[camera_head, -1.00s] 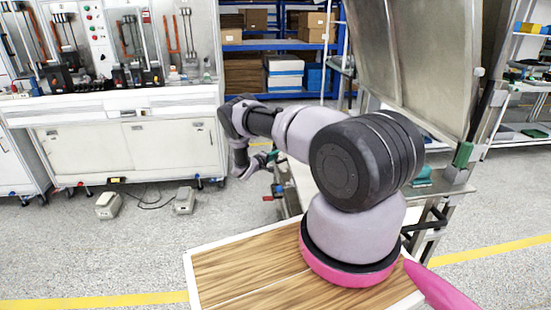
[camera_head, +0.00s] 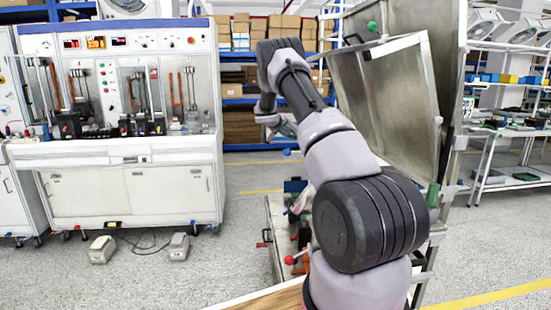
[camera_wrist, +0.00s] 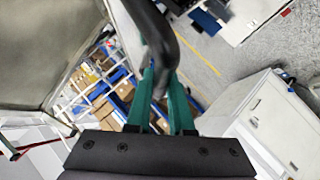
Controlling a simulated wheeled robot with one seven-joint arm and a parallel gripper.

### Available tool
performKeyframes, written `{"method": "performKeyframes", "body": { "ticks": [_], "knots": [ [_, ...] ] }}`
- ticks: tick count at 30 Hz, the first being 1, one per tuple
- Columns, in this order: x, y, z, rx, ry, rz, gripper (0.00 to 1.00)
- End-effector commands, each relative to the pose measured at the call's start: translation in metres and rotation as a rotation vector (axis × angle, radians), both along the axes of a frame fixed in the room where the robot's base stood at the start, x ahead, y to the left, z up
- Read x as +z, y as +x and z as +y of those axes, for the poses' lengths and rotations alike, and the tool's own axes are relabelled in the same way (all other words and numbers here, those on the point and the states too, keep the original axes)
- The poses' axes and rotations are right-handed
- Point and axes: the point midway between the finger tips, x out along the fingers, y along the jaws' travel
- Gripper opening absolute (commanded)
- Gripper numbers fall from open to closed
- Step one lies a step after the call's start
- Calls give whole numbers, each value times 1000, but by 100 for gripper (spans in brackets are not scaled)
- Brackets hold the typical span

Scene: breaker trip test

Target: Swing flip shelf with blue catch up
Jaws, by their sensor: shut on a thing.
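A large metal flip panel (camera_head: 385,95) with a pale rim stands steeply tilted at the right of the head view. Its grey face also fills the upper left of the wrist view (camera_wrist: 50,45). My gripper (camera_head: 284,127) is left of the panel, partly hidden by my wrist. In the wrist view its green fingers (camera_wrist: 166,100) are closed on a black bar-like handle (camera_wrist: 160,38). Where the handle joins the panel is not clear. A small blue ball (camera_head: 287,152) shows just below my gripper; I cannot tell whether it is the blue catch.
Another metal panel (camera_head: 448,60) stands behind, near a green knob (camera_head: 372,26). A green catch (camera_head: 433,195) is at the panel's lower right. A white test bench (camera_head: 125,185) stands left, with floor pedals (camera_head: 102,249) before it. Open floor (camera_head: 200,275) lies between.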

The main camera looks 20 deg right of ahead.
Motion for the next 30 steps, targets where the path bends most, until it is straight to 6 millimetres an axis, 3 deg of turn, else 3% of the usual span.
{"method": "performKeyframes", "body": {
  "ticks": [1,3,12,21,30],
  "knots": [
    [23,-4,-15,-5,33,-19,0],
    [47,-9,-32,-5,79,-34,0],
    [130,-32,-111,-8,260,-87,0],
    [178,-49,-172,-2,331,-101,0],
    [196,-58,-203,-1,329,-95,0]
  ]
}}
